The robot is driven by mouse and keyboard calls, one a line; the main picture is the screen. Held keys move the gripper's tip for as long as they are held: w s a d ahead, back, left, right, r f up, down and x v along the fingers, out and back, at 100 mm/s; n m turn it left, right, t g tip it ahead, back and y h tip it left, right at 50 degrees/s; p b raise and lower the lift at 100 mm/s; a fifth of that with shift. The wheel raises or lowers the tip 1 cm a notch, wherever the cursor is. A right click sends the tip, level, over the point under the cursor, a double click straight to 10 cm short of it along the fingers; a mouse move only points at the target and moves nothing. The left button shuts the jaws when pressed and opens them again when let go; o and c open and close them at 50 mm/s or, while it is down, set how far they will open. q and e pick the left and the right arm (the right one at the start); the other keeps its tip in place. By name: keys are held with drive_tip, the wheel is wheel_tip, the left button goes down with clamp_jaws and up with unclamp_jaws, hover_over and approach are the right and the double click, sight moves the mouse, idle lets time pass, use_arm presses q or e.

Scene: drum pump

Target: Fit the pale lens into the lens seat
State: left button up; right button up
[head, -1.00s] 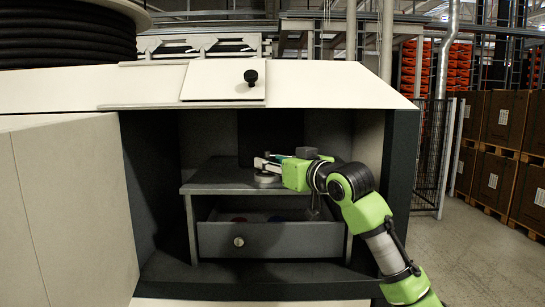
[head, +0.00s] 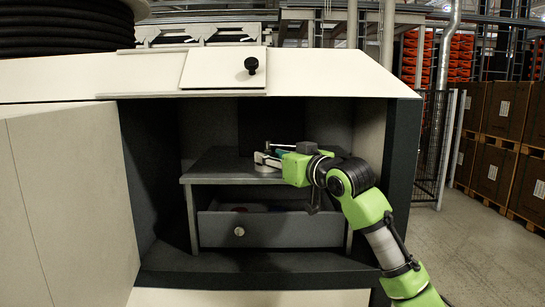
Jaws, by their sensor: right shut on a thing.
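My right gripper (head: 263,158) reaches in from the right over the grey shelf inside the cabinet. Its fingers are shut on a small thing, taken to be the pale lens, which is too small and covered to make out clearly. Just below the fingers a round grey disc-like piece (head: 267,169), which looks like the lens seat, stands on the shelf top. The fingers are at or just above it; I cannot tell whether they touch. My left gripper is not in view.
The grey shelf (head: 212,168) has a drawer (head: 285,231) beneath it, pulled partly open, with a few small coloured things inside. Dark cabinet walls stand on both sides. A pale flap with a black knob (head: 251,65) lies on the sloping top above.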

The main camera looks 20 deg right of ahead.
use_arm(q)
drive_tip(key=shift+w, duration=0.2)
use_arm(e)
drive_tip(key=o, duration=1.3)
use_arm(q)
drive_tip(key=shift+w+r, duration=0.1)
